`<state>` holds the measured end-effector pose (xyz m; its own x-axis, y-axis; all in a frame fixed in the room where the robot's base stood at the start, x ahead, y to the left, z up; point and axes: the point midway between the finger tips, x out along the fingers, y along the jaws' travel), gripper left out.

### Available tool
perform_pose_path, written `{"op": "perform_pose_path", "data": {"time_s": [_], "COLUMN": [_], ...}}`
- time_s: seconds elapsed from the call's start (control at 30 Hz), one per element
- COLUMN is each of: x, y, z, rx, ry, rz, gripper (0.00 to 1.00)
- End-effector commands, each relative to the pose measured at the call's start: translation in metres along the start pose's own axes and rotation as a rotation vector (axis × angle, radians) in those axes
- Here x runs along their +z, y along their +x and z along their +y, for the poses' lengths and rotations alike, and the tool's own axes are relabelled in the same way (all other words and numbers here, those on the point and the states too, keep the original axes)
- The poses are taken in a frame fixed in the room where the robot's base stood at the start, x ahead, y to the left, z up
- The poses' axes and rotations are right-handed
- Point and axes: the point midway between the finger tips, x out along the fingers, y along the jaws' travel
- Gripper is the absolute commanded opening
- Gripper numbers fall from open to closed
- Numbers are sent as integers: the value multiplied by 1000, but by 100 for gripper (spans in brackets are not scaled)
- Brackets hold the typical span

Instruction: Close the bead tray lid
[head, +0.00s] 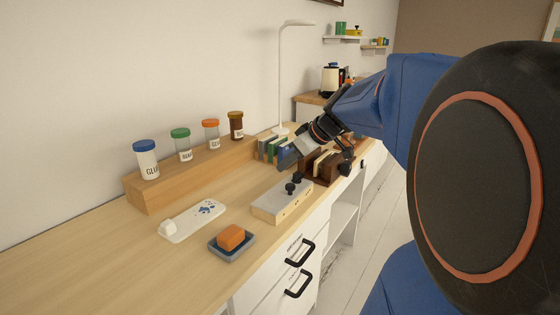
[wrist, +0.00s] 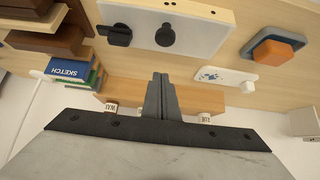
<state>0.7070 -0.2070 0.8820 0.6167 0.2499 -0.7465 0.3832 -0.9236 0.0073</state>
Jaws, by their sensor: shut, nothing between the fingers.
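My gripper (wrist: 160,82) is shut and empty, with its fingers together in the wrist view. In the head view it hangs over the back of the desk near the books. No tray is plainly marked as the bead tray. A pale box (head: 282,202) with two black knobs stands at the desk's front edge; its top also shows in the wrist view (wrist: 190,30). A flat white piece (head: 185,226) with blue spots and a white block at one end lies to its left; it also shows in the wrist view (wrist: 212,76). I cannot tell whether either has a lid. My gripper appears clear of both.
A wooden riser (head: 180,180) along the wall carries several jars. Books (wrist: 75,70) and dark brown pieces (head: 325,165) crowd the area near my gripper. The desk's left front is clear.

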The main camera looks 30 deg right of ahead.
Motion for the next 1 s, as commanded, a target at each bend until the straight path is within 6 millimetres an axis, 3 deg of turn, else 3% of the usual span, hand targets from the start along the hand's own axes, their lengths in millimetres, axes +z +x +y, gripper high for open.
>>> {"op": "perform_pose_path", "data": {"time_s": [0.6, 1.0], "x": [55, 75], "y": [-2, 4], "z": [0, -1], "rx": [-1, -3], "ry": [3, 2], "rz": [-3, -6], "gripper": [0, 0]}}
